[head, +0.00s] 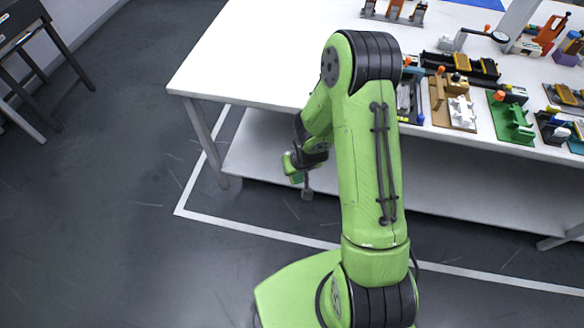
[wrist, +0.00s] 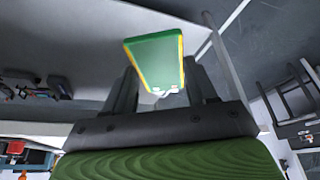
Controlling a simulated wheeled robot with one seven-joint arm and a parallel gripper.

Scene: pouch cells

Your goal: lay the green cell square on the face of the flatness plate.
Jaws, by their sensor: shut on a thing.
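The green cell (wrist: 155,58) is a flat green slab with yellow side edges and pale tabs at its near end. My gripper (wrist: 163,85) is shut on it, with one dark finger on each side and the cell projecting past them. In the head view my gripper (head: 303,180) hangs beside the table's front edge, above the floor. I cannot tell which of the things on the table is the flatness plate.
The white table (head: 255,60) has a wide bare area at its left. Several fixtures crowd its right part, among them a green one (head: 512,122), a tan one (head: 452,105) and a black tray (head: 460,66). A lower shelf (head: 265,150) runs under the table. A dark stool (head: 30,45) stands far left.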

